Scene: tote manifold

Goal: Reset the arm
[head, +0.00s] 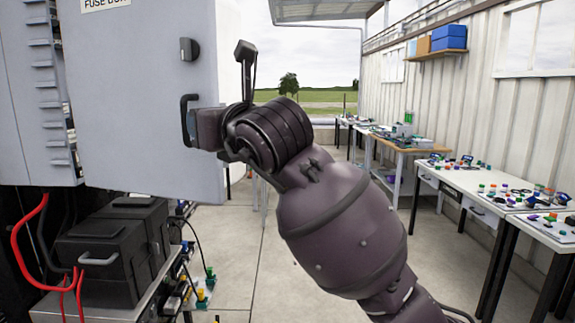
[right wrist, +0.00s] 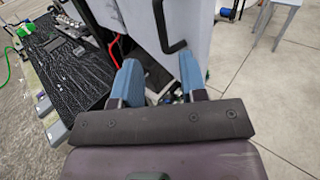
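My right arm (head: 345,220) reaches in from the lower right of the head view. Its wrist end is beside the black handle (head: 187,118) on the grey fuse box door (head: 140,100). The fingers are hard to make out in the head view. In the right wrist view my right gripper (right wrist: 160,75) has its two blue fingers spread apart with nothing gripped between them. The black handle (right wrist: 163,30) shows just beyond the fingertips, on the pale door panel (right wrist: 198,25). My left gripper is in neither view.
Black battery-like boxes (head: 115,245) with red cables stand on a bench at lower left. Tables (head: 470,185) with small coloured parts line the right wall. A shelf (head: 440,52) holds blue bins. The concrete floor (head: 235,250) between is open.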

